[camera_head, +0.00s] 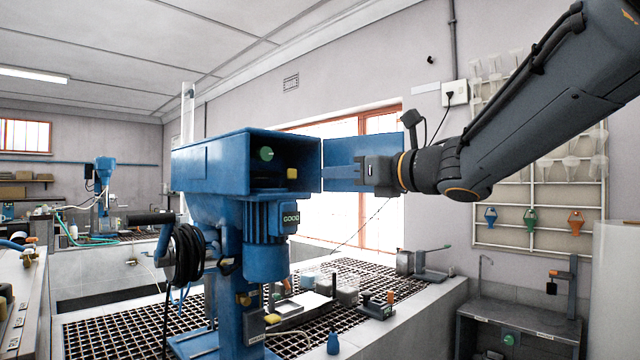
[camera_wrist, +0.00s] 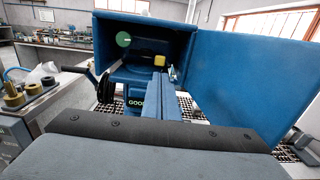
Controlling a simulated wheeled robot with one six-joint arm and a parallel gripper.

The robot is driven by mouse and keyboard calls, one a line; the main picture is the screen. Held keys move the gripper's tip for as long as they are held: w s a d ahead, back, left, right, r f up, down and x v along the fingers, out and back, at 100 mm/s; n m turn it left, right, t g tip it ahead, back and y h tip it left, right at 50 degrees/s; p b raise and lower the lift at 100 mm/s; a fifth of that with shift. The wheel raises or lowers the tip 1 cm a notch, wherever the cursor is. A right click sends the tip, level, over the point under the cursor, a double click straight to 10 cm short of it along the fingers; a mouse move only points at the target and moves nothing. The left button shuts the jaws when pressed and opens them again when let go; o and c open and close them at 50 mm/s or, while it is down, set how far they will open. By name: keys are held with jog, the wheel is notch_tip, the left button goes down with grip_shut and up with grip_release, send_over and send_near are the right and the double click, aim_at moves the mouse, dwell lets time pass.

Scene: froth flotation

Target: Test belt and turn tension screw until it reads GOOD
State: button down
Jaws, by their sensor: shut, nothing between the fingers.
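The blue flotation machine (camera_head: 212,165) stands on a grated bench, its belt housing open at the right end. The blue guard door (camera_head: 345,163) is swung open to the right. Inside the housing are a green round part (camera_head: 266,154) and a yellow block (camera_head: 292,173); both also show in the wrist view, the green part (camera_wrist: 123,39) and the yellow block (camera_wrist: 159,60). A small display (camera_head: 291,217) on the motor reads GOOD. My gripper (camera_head: 326,172) is shut and empty, at the housing's open end, in front of the door. I cannot make out the tension screw.
The grated bench (camera_head: 350,270) carries a white sheet, small containers and a blue bottle (camera_head: 333,342). A crank handle and coiled black cable (camera_head: 188,255) hang at the machine's left. A rack of plastic funnels and hooks (camera_head: 540,200) is on the right wall.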

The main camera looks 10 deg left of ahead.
jog(key=shift+v, duration=1.15)
jog(key=shift+f, duration=0.1)
jog(key=w+d+f+m+t+h, duration=0.1)
jog(key=w+d+f+m+h, duration=0.3)
jog(key=f+m, duration=0.4)
jog(key=w+d+f+m+t+h, duration=0.2)
jog(key=d+f+m+h, duration=0.2)
jog(key=d+f+m, duration=0.4)
jog(key=s+d+f+m+g+h, duration=0.2)
jog(key=d+f+m, duration=0.1)
jog(key=f+m, duration=0.35)
jog(key=s+d+f+m+g+h, duration=0.2)
jog(key=d+f+m+h, duration=0.1)
jog(key=f+m, duration=0.35)
jog(key=s+d+f+m+g, duration=0.3)
jog(key=s+f+m+g, duration=0.6)
jog(key=s+f+m, duration=0.8)
jog(key=s+f, duration=0.4)
jog(key=s, duration=0.3)
jog(key=shift+s+g+h, duration=0.15)
jog(key=shift+g+h, duration=0.25)
jog(key=shift+f, duration=0.15)
